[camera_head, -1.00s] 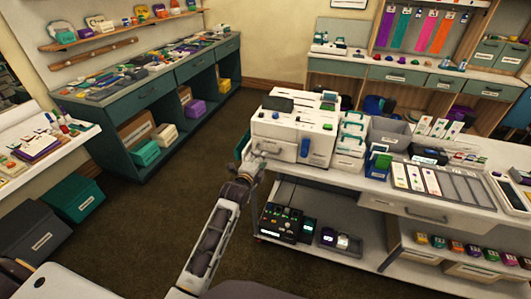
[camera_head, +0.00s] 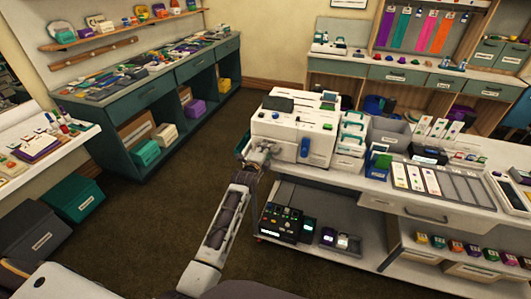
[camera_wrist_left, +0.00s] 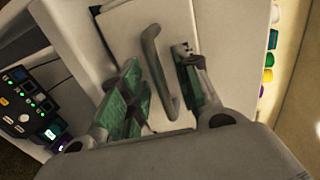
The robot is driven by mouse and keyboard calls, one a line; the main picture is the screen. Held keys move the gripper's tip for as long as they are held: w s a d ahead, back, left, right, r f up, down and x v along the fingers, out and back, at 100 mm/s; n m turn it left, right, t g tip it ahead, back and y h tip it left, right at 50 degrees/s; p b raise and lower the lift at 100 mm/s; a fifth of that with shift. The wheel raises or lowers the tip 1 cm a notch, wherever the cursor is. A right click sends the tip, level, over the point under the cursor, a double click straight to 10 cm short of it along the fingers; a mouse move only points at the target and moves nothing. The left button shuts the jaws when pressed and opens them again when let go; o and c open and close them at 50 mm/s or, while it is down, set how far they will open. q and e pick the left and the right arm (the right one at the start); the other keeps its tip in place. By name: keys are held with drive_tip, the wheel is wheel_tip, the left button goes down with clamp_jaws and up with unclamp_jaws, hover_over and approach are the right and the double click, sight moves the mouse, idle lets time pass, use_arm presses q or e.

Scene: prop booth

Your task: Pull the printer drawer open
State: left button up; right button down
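The printer (camera_head: 283,127) is a white box on the left end of the white counter. In the left wrist view its pale drawer front (camera_wrist_left: 124,38) carries a grey bar handle (camera_wrist_left: 155,70). My left gripper (camera_head: 257,154) is at the printer's front, on its left side in the head view. In the left wrist view my left gripper (camera_wrist_left: 160,90) is open, with one green-padded finger on each side of the handle. I see gaps between fingers and bar; contact is not clear. The head view does not show whether the drawer is out. My right gripper is not in view.
A shelf below holds a black device (camera_head: 284,222). A green cabinet (camera_head: 150,100) stands at the back left. The brown floor (camera_head: 150,215) left of the printer is clear.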

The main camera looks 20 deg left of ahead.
use_arm(q)
drive_tip(key=shift+w, duration=0.1)
drive_tip(key=shift+c, duration=0.5)
clamp_jaws()
